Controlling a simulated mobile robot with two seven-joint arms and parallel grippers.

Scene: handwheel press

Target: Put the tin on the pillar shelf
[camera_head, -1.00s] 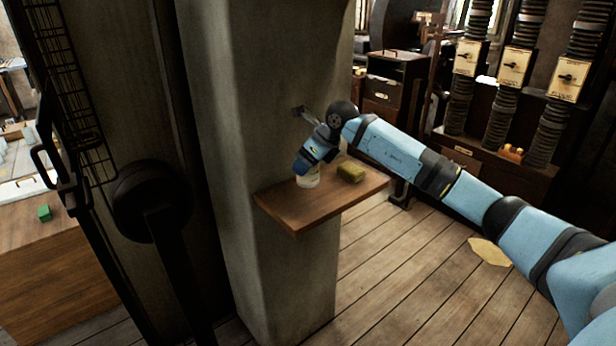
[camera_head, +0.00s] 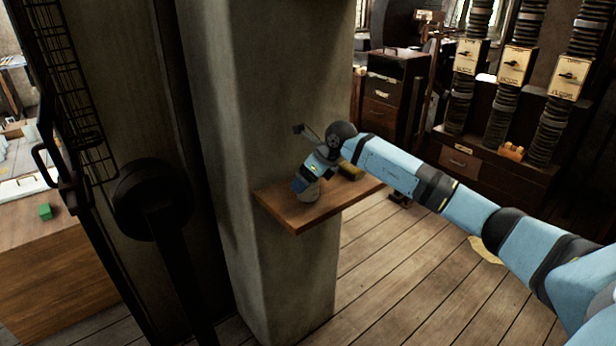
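The tin (camera_head: 309,194) is a small pale cylinder, seen low over the left part of the wooden pillar shelf (camera_head: 298,218). Its upper part is hidden by my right gripper (camera_head: 303,185), which reaches down from the right. The fingers are mostly hidden, but the tin has moved along with the gripper, so it looks shut on it. The tin's base seems to be at the shelf board; I cannot tell whether it touches. My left gripper is not in view.
A yellowish block (camera_head: 350,171) lies on the shelf behind my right wrist, partly covered. The concrete pillar (camera_head: 255,110) rises behind the shelf. A dark wheel-like part (camera_head: 150,200) stands at left. The shelf's front edge is clear.

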